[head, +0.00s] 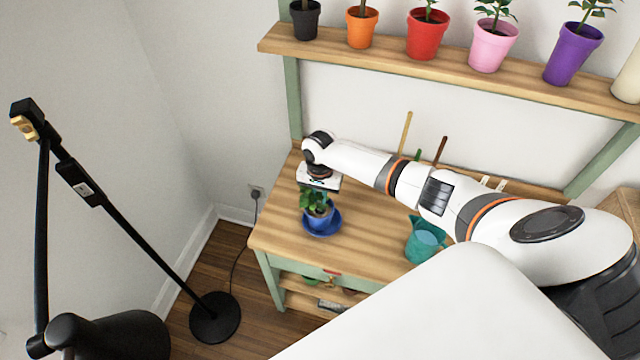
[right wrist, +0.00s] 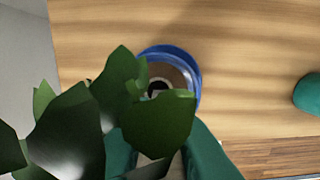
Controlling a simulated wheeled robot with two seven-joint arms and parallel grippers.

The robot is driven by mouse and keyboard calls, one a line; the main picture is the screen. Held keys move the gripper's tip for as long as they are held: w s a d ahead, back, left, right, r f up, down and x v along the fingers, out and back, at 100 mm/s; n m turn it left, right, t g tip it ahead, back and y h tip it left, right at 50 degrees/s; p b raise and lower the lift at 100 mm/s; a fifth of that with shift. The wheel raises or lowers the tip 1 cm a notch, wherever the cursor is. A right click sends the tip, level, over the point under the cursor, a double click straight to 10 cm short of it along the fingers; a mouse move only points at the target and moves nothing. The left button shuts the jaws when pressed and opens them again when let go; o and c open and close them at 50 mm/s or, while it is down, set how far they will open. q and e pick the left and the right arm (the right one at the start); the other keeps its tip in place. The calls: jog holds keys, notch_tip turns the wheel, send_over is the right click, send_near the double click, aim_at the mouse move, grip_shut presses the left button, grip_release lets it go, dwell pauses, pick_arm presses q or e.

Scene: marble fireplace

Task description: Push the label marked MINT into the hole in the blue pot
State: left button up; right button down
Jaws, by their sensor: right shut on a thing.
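The blue pot (head: 319,217) stands on a blue saucer (head: 334,230) near the left end of the wooden table, with a green leafy plant (head: 312,199) above it. The right wrist view shows the blue pot's rim (right wrist: 196,82) and a dark hole (right wrist: 158,87) in its brown soil. My right gripper (head: 318,188) is directly above the pot, close to the leaves. Its green fingers (right wrist: 160,152) are shut on a pale thing (right wrist: 153,167), apparently the label, mostly hidden by leaves; no MINT marking is readable. My left gripper is not in view.
A teal watering can (head: 424,242) stands right of the pot. Pale labels (head: 492,184) and upright tool handles (head: 406,134) are at the table's back. A shelf (head: 400,66) with several coloured pots runs above. A black lamp (head: 130,235) stands at left.

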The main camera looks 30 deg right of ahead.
jog(key=shift+f, duration=0.3)
dwell(0.5)
jog(key=c, duration=1.3)
grip_release()
jog(key=shift+a, duration=0.1)
jog(key=shift+r, duration=0.15)
jog(key=shift+r+p, duration=1.75)
jog(key=shift+r, duration=0.65)
